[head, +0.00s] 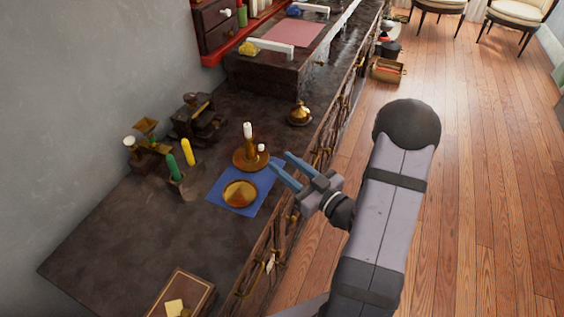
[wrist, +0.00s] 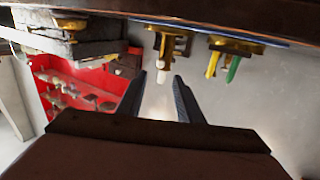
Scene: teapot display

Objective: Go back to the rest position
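My gripper (head: 280,160) is at the front edge of the dark counter, beside the blue mat, with its two blue-grey fingers spread and nothing between them. In the wrist view, which looks upside down, the gripper (wrist: 158,90) also shows two separate fingers with an empty gap. A brass candle holder (head: 252,160) with white candles stands left of the fingertips. It shows beyond the fingers in the wrist view (wrist: 165,42). A round brass piece (head: 240,193) lies on the blue mat (head: 218,198).
Yellow and green candles (head: 188,152), a small brass scale (head: 146,146) and a dark device (head: 197,118) stand toward the wall. A brass domed piece (head: 299,115) sits near the counter's edge. A brown box (head: 178,292) is at the front. The wooden floor (head: 470,190) at right is open.

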